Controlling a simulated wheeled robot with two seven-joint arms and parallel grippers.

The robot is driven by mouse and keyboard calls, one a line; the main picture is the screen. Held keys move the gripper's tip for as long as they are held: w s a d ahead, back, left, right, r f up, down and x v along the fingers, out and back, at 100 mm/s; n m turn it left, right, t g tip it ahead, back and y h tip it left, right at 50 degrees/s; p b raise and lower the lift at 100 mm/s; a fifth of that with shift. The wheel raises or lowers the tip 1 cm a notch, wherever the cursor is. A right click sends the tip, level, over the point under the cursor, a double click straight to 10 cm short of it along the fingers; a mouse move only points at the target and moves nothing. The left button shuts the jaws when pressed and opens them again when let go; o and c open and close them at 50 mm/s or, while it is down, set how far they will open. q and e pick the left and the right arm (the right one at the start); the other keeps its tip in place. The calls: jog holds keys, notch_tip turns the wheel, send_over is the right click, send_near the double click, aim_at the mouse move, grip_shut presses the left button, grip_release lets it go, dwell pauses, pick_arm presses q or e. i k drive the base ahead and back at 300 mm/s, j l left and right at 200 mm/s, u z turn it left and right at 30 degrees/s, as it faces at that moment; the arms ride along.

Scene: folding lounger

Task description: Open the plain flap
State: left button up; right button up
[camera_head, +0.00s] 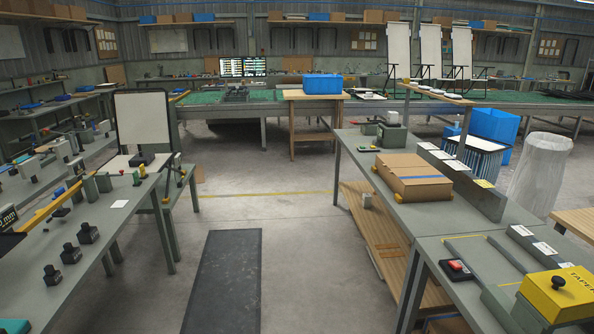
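Neither of my grippers is in view. I cannot tell for certain which thing is the plain flap. A lounger with a plain white panel (142,119) in a dark frame stands upright on the left side, behind the left bench. A closed cardboard box (413,176) with a darker strip across its top lies on the right bench. Several more white loungers (431,50) stand unfolded on the far bench.
A dark floor mat (225,280) lies in the clear aisle between. A blue bin (322,83) stands far back.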

aim_at(400, 161)
jog(key=i+z, duration=0.3)
jog(key=i, duration=0.3)
jog(key=i+j+z, duration=0.3)
jog(key=i, duration=0.25)
jog(key=i+j+z, duration=0.3)
jog(key=i, duration=0.25)
jog(key=i+j+z, duration=0.3)
jog(key=i, duration=0.25)
jog(key=j, duration=0.1)
